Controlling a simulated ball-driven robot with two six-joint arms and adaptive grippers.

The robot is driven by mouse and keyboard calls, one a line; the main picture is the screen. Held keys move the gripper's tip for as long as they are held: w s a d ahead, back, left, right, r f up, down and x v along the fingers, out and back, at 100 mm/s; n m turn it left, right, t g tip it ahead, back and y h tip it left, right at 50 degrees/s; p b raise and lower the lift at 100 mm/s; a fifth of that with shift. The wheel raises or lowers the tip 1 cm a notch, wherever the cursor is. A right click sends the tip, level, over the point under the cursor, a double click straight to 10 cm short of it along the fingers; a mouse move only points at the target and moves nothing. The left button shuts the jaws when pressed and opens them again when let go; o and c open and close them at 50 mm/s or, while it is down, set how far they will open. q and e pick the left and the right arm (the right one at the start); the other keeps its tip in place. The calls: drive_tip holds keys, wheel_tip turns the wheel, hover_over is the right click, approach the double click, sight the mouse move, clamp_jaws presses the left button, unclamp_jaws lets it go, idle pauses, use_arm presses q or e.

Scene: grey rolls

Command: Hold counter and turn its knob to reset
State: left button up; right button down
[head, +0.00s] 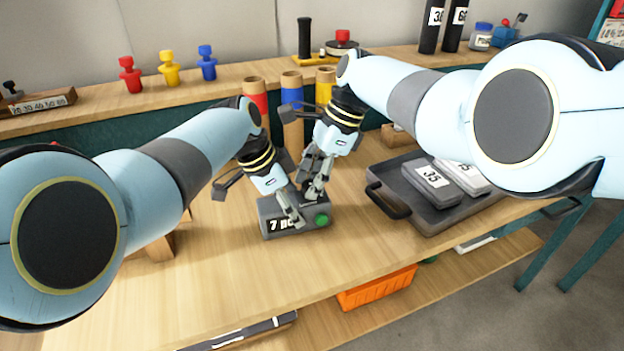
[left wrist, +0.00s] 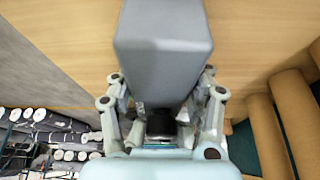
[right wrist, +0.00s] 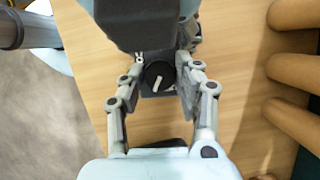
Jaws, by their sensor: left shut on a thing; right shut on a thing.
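The counter (head: 270,211) is a dark grey box on the table's middle, with a display reading "7" and a partly covered unit, and a green button (head: 321,220) on its front. My left gripper (head: 296,213) reaches down over it and is shut on its body; the grey box (left wrist: 162,60) fills the space ahead in the left wrist view. My right gripper (head: 314,188) is right behind and beside the left one, at the counter's right end. In the right wrist view a black knob (right wrist: 158,76) with a white mark sits between its fingers. In the head view the knob is hidden.
Upright rolls with coloured bands, one red (head: 255,100), stand behind the grippers. Coloured pegs (head: 169,72) stand on the back shelf. An orange bin (head: 377,289) is below. The table's front left is clear.

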drive_tip(key=c, duration=0.9)
unclamp_jaws()
drive_tip(key=shift+c, duration=0.2)
drive_tip(key=shift+r, duration=0.1)
drive_tip(key=v, duration=1.1)
drive_tip(key=shift+d+r, duration=0.15)
drive_tip(key=shift+r, duration=0.25)
